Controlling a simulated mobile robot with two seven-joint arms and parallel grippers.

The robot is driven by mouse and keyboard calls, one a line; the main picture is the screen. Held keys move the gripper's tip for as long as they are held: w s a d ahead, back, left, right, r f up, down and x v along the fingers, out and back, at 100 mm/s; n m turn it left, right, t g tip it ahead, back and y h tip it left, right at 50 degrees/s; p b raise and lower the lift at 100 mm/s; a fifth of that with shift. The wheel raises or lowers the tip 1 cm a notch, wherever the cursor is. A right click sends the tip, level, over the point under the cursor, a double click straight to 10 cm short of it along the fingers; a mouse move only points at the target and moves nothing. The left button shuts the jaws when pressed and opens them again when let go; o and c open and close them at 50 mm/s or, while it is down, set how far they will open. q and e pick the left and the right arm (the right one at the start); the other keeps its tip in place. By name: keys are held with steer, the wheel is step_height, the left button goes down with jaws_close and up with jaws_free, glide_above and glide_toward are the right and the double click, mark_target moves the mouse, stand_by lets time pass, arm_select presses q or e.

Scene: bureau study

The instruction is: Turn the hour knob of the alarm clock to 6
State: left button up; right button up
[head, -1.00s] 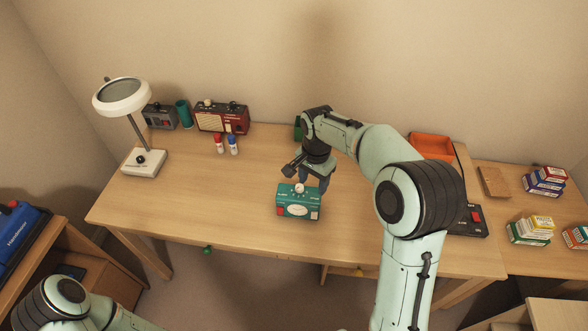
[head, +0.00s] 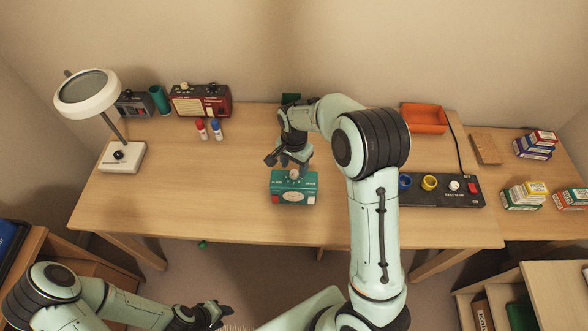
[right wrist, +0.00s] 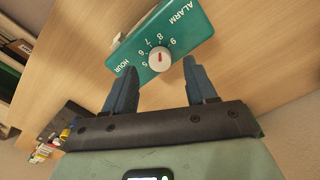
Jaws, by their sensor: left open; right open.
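The teal alarm clock (head: 293,190) stands near the desk's front edge. Its white hour knob (head: 294,174) is on top; in the right wrist view the knob (right wrist: 159,58) has a red mark that seems to point near 8, among numbers printed around it. My right gripper (head: 290,164) is open just behind and above the clock. In the right wrist view its two fingers (right wrist: 158,75) are spread to either side of the knob, with a gap on each side. My left gripper (head: 222,310) is open and empty, low in front of the desk.
The desk around the clock is clear.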

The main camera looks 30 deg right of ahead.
mark_target(294, 174)
arm_select(q)
steer(key=shift+w+r, duration=0.1)
steer(key=shift+w, duration=0.05)
arm_select(e)
steer(key=shift+f, duration=1.45)
jaws_close()
